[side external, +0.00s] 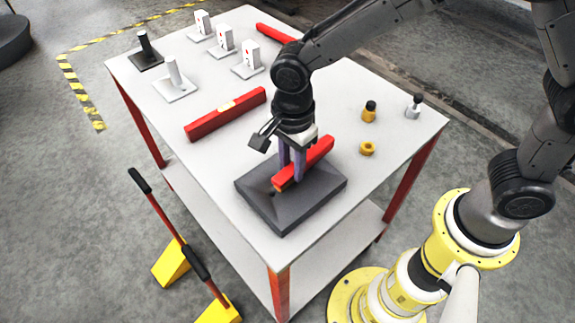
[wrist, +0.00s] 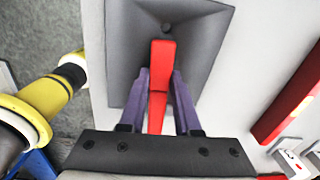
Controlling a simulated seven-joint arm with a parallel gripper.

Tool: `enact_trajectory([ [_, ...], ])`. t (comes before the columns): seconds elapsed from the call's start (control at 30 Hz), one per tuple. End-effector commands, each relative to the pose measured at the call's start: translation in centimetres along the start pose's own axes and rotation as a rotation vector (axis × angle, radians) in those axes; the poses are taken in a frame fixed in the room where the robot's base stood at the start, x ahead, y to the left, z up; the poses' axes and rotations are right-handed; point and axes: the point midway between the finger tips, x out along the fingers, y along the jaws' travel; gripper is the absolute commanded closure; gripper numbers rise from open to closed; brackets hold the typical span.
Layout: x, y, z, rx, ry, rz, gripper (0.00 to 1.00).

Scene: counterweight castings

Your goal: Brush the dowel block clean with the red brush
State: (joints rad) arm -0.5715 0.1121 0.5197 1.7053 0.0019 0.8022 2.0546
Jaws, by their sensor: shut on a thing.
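My gripper (side external: 291,176) is shut on a red bar (side external: 318,152), which I take to be the red brush; no bristles show. In the wrist view the bar (wrist: 162,60) lies between the two purple fingers, its far end close to a hole. The hole is in the top of a wide dark grey block (side external: 325,187) with sloping sides, which seems to be the dowel block and also shows in the wrist view (wrist: 205,30). The bar is low over the block; I cannot tell whether they touch.
Another red bar (side external: 205,122) with a yellow label lies mid-table. White marked blocks (side external: 250,58), a dark post on a plate (side external: 145,45) and a pale post (side external: 174,75) stand at the back. Small yellow pieces (side external: 367,148) sit at right. The white table (side external: 330,110) has clear room between them.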

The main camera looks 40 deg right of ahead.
Motion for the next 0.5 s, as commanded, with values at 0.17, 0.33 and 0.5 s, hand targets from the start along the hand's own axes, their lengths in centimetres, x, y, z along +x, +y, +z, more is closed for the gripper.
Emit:
enact_trajectory([
  [0.17,0.1,0.2,-0.9,0.000,0.003,0.004,1.00],
  [0.33,0.1,0.1,-0.6,-0.001,0.002,0.003,1.00],
  [0.5,0.1,0.0,0.4,-0.003,0.001,0.001,1.00],
])
